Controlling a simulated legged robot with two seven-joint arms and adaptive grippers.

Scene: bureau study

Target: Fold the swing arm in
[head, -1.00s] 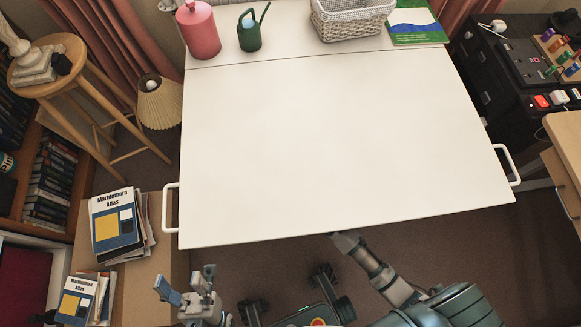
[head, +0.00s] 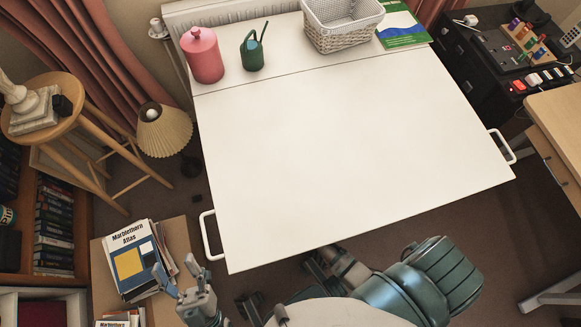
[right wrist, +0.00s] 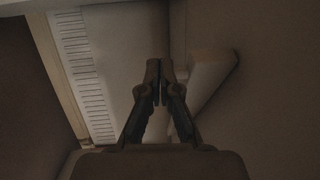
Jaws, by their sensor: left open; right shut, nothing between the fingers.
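The white leaf (head: 350,150) stands out flat from the desk, with a white handle at each side. In the right wrist view a pale bar (right wrist: 210,82), which looks like the swing arm, juts out in the dim space under the leaf. My right gripper (right wrist: 158,76) is shut and empty. Its fingertips are just left of the bar in that view; I cannot tell whether they touch it. In the head view the leaf hides this gripper and the bar. My left gripper (head: 178,279) is open and empty, near the leaf's front left corner.
A stool (head: 45,128), a lamp (head: 163,130) and a box with atlases (head: 135,262) are at left. A wooden desk (head: 555,115) is at right.

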